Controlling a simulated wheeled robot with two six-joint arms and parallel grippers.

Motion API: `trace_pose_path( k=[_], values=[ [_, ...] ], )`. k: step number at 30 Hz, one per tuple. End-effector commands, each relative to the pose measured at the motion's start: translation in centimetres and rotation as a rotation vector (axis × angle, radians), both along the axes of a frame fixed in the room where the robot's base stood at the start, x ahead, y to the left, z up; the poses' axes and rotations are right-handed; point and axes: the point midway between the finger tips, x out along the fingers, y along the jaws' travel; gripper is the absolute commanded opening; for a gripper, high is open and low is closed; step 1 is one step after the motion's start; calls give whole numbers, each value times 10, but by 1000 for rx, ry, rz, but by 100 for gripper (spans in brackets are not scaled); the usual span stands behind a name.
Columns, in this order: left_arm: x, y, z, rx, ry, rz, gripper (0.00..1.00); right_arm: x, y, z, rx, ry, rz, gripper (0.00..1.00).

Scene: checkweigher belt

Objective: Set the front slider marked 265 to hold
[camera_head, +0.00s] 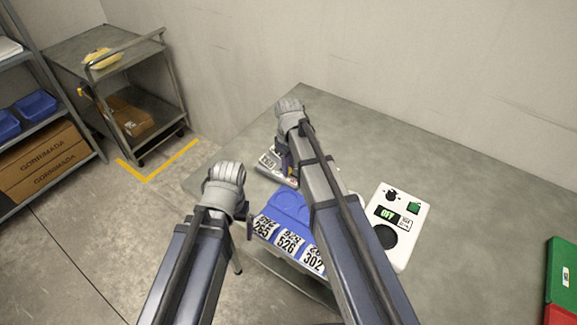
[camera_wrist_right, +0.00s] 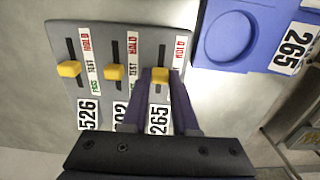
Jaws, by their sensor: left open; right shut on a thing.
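A grey slider panel (camera_wrist_right: 140,40) fills the upper left of the right wrist view, with three yellow knobs in vertical slots. The rightmost knob (camera_wrist_right: 160,76) is above the 265 label (camera_wrist_right: 158,118); it sits below the red HOLD word, part way along its slot. My right gripper (camera_wrist_right: 162,80) is shut on this knob, its fingers hiding the lower words. The 526 knob (camera_wrist_right: 68,69) and 302 knob (camera_wrist_right: 115,71) sit level with TEST. In the head view the panel (camera_head: 268,160) is partly hidden by my right gripper (camera_head: 287,166). My left gripper (camera_head: 248,226) is open and empty.
A blue tray (camera_head: 288,204) labelled 265, 526 and 302 lies beside the panel. A white control box (camera_head: 414,213) showing OFF stands to its right. Green and red bins (camera_head: 562,268) are at the far right. The table's back is clear.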

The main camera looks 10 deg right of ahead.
Motion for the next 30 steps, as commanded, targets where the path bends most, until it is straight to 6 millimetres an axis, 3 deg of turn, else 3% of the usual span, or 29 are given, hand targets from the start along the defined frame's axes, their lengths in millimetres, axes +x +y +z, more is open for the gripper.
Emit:
trace_pose_path(
  k=[30],
  values=[
    [0, 0, 0, 0, 0, 0, 99, -6, -5, 0, 0, 0, -2, 0]
  ],
)
